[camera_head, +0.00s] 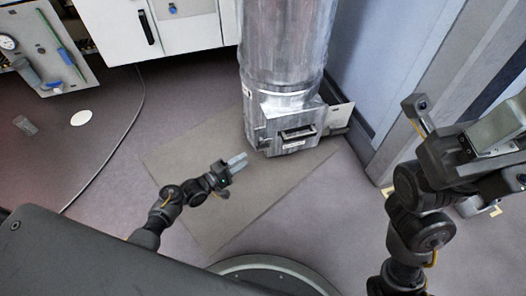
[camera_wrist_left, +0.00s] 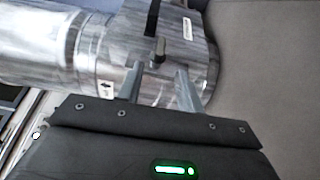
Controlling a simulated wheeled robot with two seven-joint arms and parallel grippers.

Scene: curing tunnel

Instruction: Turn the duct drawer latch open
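The metal duct (camera_head: 284,45) stands upright, with a boxy drawer housing (camera_head: 262,104) at its foot. A drawer front with a dark slot (camera_head: 298,132) faces me. The latch looks like a small dark handle (camera_wrist_left: 160,48) on the housing in the left wrist view; its exact turn is hard to tell. My left gripper (camera_head: 240,160) is in front of and left of the housing. In the left wrist view its two fingers (camera_wrist_left: 160,88) are apart and empty, with the latch just beyond their tips; contact is not clear. My right arm (camera_head: 425,205) is at the right; its fingertips are not clearly visible.
A white cabinet (camera_head: 165,28) stands at the back left. A panel with a gauge and pipes (camera_head: 45,55) is at far left. A blue-grey wall (camera_head: 385,60) stands right of the duct. The floor mat (camera_head: 205,140) before the duct is clear.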

